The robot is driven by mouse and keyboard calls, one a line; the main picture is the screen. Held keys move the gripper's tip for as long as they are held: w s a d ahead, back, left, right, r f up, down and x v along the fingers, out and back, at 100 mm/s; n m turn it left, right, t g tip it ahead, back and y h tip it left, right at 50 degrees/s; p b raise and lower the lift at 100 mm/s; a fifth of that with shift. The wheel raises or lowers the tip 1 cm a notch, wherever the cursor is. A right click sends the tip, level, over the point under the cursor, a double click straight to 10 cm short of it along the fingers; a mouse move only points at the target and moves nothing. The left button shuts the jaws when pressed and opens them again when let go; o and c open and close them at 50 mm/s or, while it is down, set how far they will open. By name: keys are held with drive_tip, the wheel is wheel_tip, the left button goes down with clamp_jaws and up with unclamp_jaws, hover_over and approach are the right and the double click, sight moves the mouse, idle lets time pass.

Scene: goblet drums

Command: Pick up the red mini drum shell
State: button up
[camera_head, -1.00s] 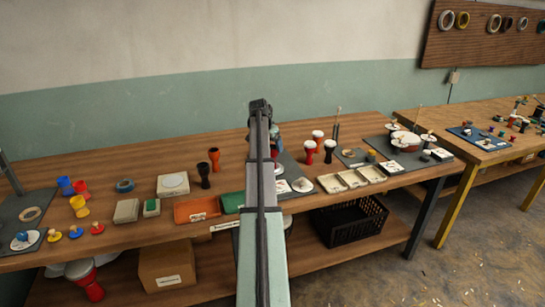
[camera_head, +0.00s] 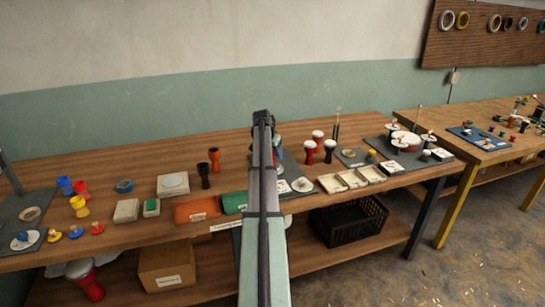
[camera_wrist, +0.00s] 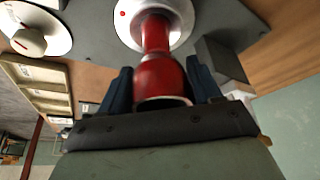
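The red mini drum shell (camera_wrist: 160,72) is in the wrist view, with its open rim toward my gripper and its narrow stem leading away to a white round piece (camera_wrist: 178,38) on a grey mat. My gripper (camera_wrist: 160,85) has its two dark blue fingers on either side of the shell's bowl, very close to it. I cannot tell whether they press on it. In the head view my arm hides most of the gripper; a bit of red shell (camera_head: 279,152) shows just right of the arm.
The grey mat (camera_wrist: 95,25) also bears a white disc with a knob (camera_wrist: 30,40). A dark grey block (camera_wrist: 220,60) stands close beside the right finger. Red-and-white drums (camera_head: 310,150) and cream trays (camera_head: 352,179) lie to the right.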

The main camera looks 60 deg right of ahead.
drive_tip(key=c, duration=0.7)
